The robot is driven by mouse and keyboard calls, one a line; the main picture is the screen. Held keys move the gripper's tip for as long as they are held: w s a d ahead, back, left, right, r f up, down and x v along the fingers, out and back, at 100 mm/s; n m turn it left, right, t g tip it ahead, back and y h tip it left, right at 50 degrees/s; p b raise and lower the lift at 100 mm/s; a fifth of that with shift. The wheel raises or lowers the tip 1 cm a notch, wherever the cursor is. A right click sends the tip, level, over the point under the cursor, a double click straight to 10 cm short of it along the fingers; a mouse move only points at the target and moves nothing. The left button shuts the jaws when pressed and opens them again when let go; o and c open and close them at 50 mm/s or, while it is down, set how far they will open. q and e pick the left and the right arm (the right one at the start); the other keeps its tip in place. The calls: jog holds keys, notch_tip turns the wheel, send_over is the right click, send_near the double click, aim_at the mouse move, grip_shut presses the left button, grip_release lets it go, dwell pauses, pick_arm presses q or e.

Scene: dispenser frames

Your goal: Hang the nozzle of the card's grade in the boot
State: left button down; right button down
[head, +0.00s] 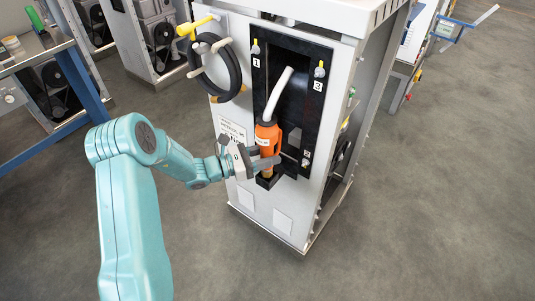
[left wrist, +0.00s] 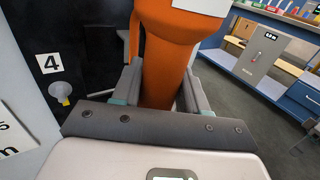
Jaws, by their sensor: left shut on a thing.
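An orange nozzle (head: 267,138) with a pale curved tube at its top stands nearly upright in front of the black recessed panel of the boot (head: 314,107). Its lower end is at a small black ledge (head: 268,181); I cannot tell whether it is seated. My left gripper (head: 266,163) is shut around the nozzle's lower body. In the left wrist view the orange body (left wrist: 165,62) fills the space between the fingers (left wrist: 160,88). A printed card (head: 232,130) is on the cabinet front; its text is too small to read. My right gripper is out of view.
Yellow-tipped pegs sit at the panel's numbered corners, by labels 1 (head: 256,63), 3 (head: 318,86) and 2 (head: 306,153); label 4 (left wrist: 49,63) shows in the wrist view. A black coiled hose (head: 232,70) hangs upper left.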

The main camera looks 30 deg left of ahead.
pick_arm(q)
jog(key=shift+f+b, duration=1.15)
jog(key=shift+f, duration=0.25)
jog(key=c, duration=0.6)
grip_release()
jog(key=shift+o, duration=0.5)
jog(key=shift+f, duration=0.1)
jog(key=v, duration=1.6)
jog(key=shift+a+p, duration=0.15)
jog(key=shift+p, duration=0.2)
